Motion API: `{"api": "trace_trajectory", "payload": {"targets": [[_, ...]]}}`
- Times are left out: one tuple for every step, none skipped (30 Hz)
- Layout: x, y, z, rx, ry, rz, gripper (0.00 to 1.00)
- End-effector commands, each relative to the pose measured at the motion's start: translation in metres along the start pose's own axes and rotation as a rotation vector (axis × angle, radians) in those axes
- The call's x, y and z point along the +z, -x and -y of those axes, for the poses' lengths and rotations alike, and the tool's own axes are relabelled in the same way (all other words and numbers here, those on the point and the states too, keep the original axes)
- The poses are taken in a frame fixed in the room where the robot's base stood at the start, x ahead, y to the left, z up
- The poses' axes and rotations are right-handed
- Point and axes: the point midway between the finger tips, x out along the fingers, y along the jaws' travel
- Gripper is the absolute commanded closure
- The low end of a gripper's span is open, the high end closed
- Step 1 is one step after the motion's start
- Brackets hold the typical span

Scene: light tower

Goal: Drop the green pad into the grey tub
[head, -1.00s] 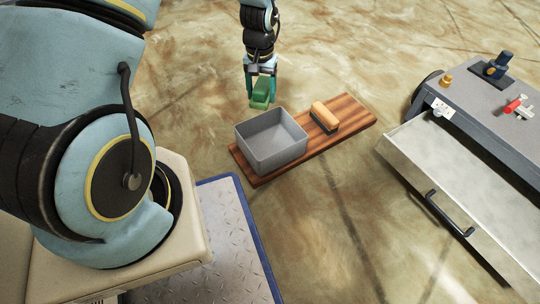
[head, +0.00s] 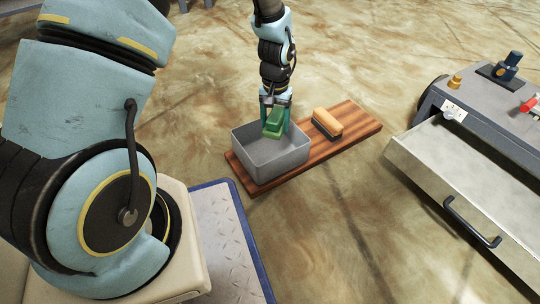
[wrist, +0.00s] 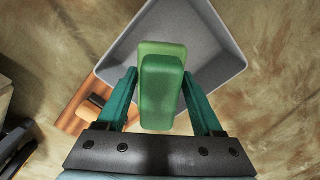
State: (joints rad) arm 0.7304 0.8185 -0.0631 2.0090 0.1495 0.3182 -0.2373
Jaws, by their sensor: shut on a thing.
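The green pad (head: 274,123) is held between the fingers of my gripper (head: 274,115), which is shut on it. The pad also shows in the wrist view (wrist: 162,85), with a teal finger of my gripper (wrist: 162,98) on each side. The grey tub (head: 268,162) is open-topped and stands on the left part of a wooden board. In the head view the pad overlaps the tub's far rim and opening. In the wrist view the tub (wrist: 210,50) lies behind the pad. The pad hides part of the tub's inside.
The wooden board (head: 352,121) also carries an orange-topped brush (head: 327,123), right of the tub. At the right, a grey cabinet (head: 485,115) has its drawer (head: 470,185) pulled out. A blue-edged metal plate (head: 225,240) lies at the front. Bare floor separates board and drawer.

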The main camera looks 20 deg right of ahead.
Motion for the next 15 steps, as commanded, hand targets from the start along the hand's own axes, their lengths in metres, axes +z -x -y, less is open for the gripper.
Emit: {"api": "trace_trajectory", "payload": {"targets": [[-0.0002,-0.0032,0.0000,0.000,0.000,-0.001,0.84],[-0.0002,-0.0031,0.0000,0.000,0.000,-0.001,0.84],[-0.0002,-0.0028,0.0000,0.000,0.000,-0.001,0.84],[-0.0002,-0.0024,0.0000,0.000,0.000,-0.001,0.84],[-0.0002,-0.0021,0.0000,0.000,0.000,-0.001,0.84],[-0.0002,-0.0018,0.0000,0.000,0.000,-0.001,0.84],[-0.0002,-0.0017,0.0000,0.000,0.000,-0.001,0.84],[-0.0002,-0.0017,0.0000,0.000,0.000,-0.001,0.84],[-0.0002,-0.0017,0.0000,0.000,0.000,-0.001,0.30],[-0.0002,-0.0017,0.0000,0.000,0.000,-0.001,0.26],[-0.0002,-0.0017,0.0000,0.000,0.000,-0.001,0.23],[-0.0002,-0.0017,0.0000,0.000,0.000,-0.001,0.19],[-0.0002,-0.0017,0.0000,0.000,0.000,-0.001,0.15],[-0.0002,-0.0018,0.0000,0.000,0.000,-0.001,0.12],[-0.0002,-0.0018,0.0000,0.000,0.000,-0.001,0.07]]}}
